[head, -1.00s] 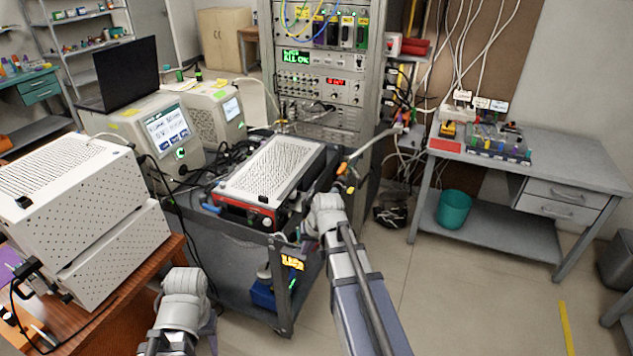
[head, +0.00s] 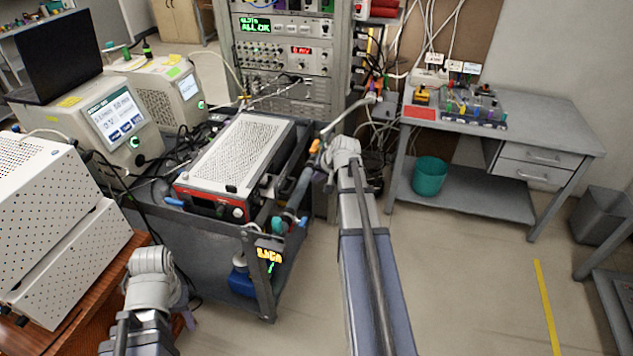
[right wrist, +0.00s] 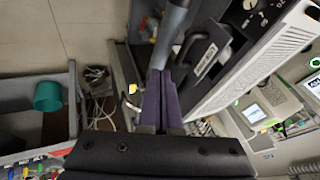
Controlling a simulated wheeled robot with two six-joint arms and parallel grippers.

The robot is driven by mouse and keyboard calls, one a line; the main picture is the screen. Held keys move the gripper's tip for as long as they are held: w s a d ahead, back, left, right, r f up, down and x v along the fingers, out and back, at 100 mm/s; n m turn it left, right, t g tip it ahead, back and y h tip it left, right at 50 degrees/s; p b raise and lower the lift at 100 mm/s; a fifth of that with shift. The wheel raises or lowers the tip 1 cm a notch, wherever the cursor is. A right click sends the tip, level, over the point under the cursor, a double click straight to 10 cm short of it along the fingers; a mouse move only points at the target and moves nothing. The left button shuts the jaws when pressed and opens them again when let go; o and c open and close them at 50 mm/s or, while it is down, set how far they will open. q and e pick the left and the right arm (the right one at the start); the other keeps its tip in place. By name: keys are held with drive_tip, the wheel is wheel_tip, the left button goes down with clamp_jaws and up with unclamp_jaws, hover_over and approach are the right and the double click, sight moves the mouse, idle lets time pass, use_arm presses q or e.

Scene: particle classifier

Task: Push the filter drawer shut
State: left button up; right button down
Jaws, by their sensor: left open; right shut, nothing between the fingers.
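The particle classifier (head: 233,152), a box with a perforated white top and red-edged front, stands on the dark cart. A black drawer front with a handle, apparently the filter drawer (head: 267,189), shows at its right side; the right wrist view shows it close up (right wrist: 204,58). How far it stands out is unclear. My right gripper (right wrist: 160,76) is shut and empty, its purple fingers left of the drawer handle in the right wrist view; contact cannot be told. My left gripper (head: 188,318) is low at the left, mostly hidden by its wrist, open and away from the classifier.
A grey-blue tube (right wrist: 172,32) passes close by my right fingertips. The cart (head: 205,240) holds cables beside the classifier. White perforated boxes (head: 60,230) stand at left, an instrument rack (head: 290,100) behind. A bench (head: 545,120) stands at right; the floor before it is clear.

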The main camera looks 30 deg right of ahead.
sight(282, 182)
drive_tip(key=w+a+f+b, duration=0.2)
drive_tip(key=w+f+b, duration=0.3)
drive_tip(key=w+f, duration=0.1)
drive_tip(key=shift+w+a, duration=0.15)
drive_tip(key=shift+a, duration=0.25)
drive_tip(key=w+a, duration=0.3)
drive_tip(key=w, duration=0.1)
drive_tip(key=shift+w+a, duration=0.25)
drive_tip(key=shift+a, duration=0.15)
drive_tip(key=shift+s, duration=0.1)
